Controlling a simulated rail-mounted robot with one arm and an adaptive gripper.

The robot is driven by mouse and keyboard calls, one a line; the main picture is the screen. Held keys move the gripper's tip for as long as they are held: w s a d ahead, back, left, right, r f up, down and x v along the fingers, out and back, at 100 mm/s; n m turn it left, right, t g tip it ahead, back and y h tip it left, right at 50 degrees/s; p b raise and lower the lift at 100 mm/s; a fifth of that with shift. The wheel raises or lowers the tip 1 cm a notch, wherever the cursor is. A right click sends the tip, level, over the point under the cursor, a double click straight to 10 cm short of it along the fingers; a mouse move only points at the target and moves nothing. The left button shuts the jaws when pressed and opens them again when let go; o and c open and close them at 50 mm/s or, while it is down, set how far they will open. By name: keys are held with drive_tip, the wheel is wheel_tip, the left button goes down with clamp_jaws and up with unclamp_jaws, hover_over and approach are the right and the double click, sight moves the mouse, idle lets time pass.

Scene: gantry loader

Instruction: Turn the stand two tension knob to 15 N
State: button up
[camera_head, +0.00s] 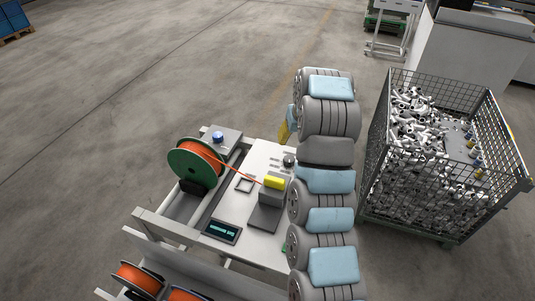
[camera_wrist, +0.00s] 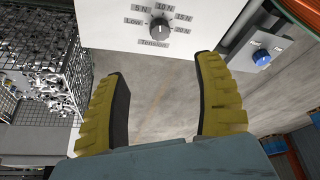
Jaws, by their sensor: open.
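The grey tension knob (camera_wrist: 159,28) sits on a white panel (camera_wrist: 110,22) at the top of the wrist view. Its printed scale reads Low, 5 N, 10 N, 15 N and 20 N, with Tension below. In the head view, the dark round knob (camera_head: 289,160) shows beside my arm on the white stand top (camera_head: 262,158). A yellow finger shows just above it; the rest of the gripper is mostly hidden.
A blue knob (camera_head: 218,137) on a grey box and an orange cable spool (camera_head: 196,163) stand left of the panel. A yellow block (camera_head: 274,183) and a display (camera_head: 222,230) are nearer. A wire-mesh bin (camera_head: 372,165) of metal parts stands right of my arm.

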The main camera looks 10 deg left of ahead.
sight(289, 160)
drive_tip(key=shift+p+x, duration=1.95)
drive_tip(key=shift+x, duration=6.65)
drive_tip(key=c, duration=1.2)
drive_tip(key=shift+f, duration=0.1)
